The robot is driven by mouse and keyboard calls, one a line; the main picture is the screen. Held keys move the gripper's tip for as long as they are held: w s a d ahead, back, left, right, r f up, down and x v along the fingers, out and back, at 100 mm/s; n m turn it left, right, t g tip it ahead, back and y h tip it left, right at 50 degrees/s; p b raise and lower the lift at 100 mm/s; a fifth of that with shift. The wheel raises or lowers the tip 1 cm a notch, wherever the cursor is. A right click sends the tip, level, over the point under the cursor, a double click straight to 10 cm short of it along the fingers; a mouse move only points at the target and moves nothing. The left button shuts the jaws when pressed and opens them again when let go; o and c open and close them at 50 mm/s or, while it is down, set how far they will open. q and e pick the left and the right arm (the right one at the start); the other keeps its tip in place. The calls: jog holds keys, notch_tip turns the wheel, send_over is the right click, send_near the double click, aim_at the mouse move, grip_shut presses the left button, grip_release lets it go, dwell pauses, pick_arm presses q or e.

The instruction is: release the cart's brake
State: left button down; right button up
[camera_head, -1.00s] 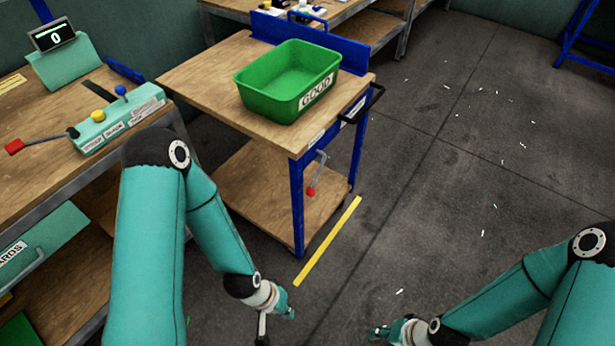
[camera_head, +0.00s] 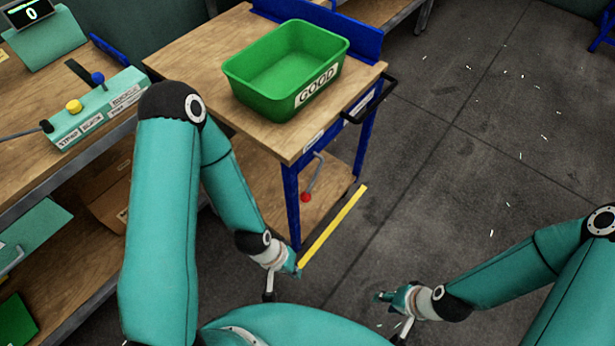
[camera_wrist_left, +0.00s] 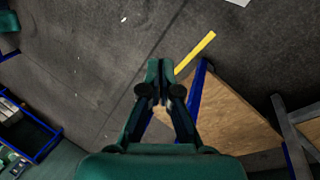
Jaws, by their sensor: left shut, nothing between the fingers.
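The cart (camera_head: 200,62) has a wooden top, blue legs and a black push handle (camera_head: 372,103). A grey lever with a red knob (camera_head: 306,197), the brake lever, hangs at its near end under the top. My left gripper (camera_head: 294,268) is shut and empty, low beside the cart's near leg (camera_head: 292,205), below the knob and apart from it. In the left wrist view its fingertips (camera_wrist_left: 160,72) are together, over the floor beside a blue leg (camera_wrist_left: 196,90); I cannot make out the lever there. My right gripper (camera_head: 384,297) is over the floor to the right, its fingers too small to judge.
A green bin labelled GOOD (camera_head: 262,95) stands on the cart. A yellow floor strip (camera_head: 333,227) runs beside the cart's near end. A workbench with a button box (camera_head: 95,110) stands at the left. The floor (camera_head: 470,170) to the right is open.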

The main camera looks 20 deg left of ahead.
pick_arm(q)
jog(key=w+a+r+m+t+h+b, duration=0.1)
jog(key=w+a+r+m+t+b, duration=0.4)
jog(key=w+r+m, duration=0.35)
jog(key=w+a+r+m+t+h+b, duration=0.1)
jog(key=a+r+m+t+b, duration=0.2)
jog(key=r+m, duration=0.7)
jog(key=a+m+b, duration=0.1)
jog(key=a+m, duration=0.1)
jog(key=m, duration=0.4)
jog(key=shift+w+r+m, duration=0.15)
jog(key=shift+r+m, duration=0.2)
jog(key=shift+r, duration=0.05)
jog(key=shift+w, duration=0.1)
